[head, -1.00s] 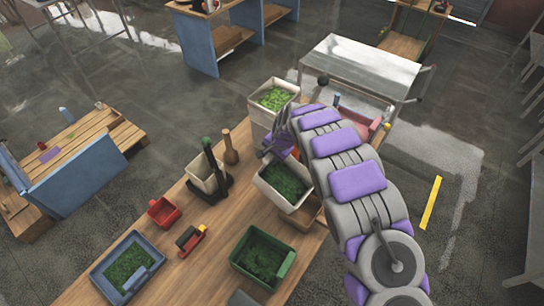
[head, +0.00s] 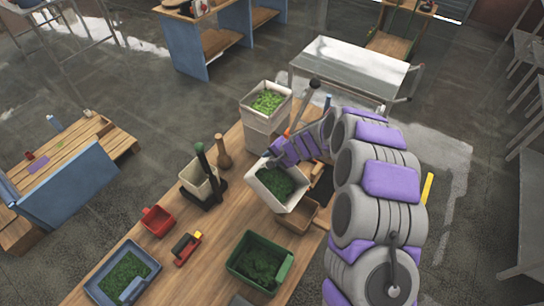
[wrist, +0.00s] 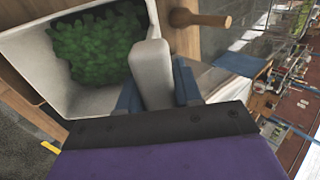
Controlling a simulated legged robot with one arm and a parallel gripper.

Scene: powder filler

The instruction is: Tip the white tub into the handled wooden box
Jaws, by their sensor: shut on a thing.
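The white tub (head: 262,190) holds green leafy-looking bits and sits tilted at the table's right side. It fills the upper left of the wrist view (wrist: 28,52), contents still inside. My gripper (wrist: 155,75) is shut on the tub's handle or wall at its far side; the exact grip is partly hidden. In the head view my gripper (head: 268,160) is at the tub's upper edge. A brown wooden box (head: 300,216) shows just below and right of the tub, partly covered by it; its handle cannot be made out.
A white bin with lighter green bits (head: 266,118) stands behind. A green box (head: 240,262), a blue-grey tray (head: 100,285), a red scoop (head: 157,219), a red-and-black tool (head: 186,248) and a cream container (head: 198,190) share the table. A metal cart (head: 350,65) stands beyond.

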